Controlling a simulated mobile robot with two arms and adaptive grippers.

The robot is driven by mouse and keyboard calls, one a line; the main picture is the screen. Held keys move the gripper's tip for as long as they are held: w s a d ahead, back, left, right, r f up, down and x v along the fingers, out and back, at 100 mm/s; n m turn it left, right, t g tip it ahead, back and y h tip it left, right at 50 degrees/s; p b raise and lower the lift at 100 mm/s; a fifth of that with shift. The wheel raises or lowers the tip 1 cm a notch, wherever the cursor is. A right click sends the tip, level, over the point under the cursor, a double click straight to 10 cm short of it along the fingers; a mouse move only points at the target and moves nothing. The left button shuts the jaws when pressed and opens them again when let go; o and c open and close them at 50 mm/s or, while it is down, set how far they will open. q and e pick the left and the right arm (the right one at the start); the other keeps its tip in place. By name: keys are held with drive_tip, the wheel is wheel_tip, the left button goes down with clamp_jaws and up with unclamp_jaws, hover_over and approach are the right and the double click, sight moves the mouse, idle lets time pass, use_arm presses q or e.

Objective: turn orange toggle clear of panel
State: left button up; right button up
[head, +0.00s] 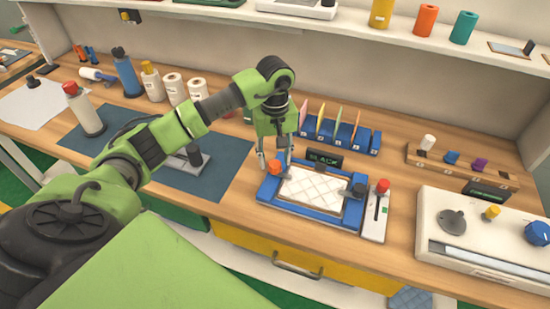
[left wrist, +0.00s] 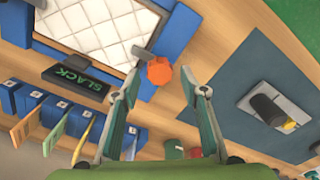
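The white quilted panel (head: 312,188) lies in a blue frame (head: 265,192) on the wooden bench. The orange toggle (head: 275,168) is at the frame's back left corner. In the left wrist view the toggle (left wrist: 158,71) has an orange faceted knob and a grey arm (left wrist: 138,54) that reaches over the panel's edge (left wrist: 100,30). My left gripper (head: 276,160) is open above this corner, pointing down. In the left wrist view its fingers stand either side of the orange knob, nearer on the left; contact is unclear. A black toggle (head: 358,189) is at the frame's right side. My right gripper is out of view.
A small display reading "SLACK" (head: 324,159) stands behind the frame. A blue rack with coloured cards (head: 340,135) is further back. A red-knobbed lever unit (head: 376,215) stands right of the frame. A dark mat (head: 225,165) lies to the left.

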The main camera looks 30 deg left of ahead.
use_arm(q)
drive_tip(key=shift+f, duration=1.05)
drive_tip(key=c, duration=1.1)
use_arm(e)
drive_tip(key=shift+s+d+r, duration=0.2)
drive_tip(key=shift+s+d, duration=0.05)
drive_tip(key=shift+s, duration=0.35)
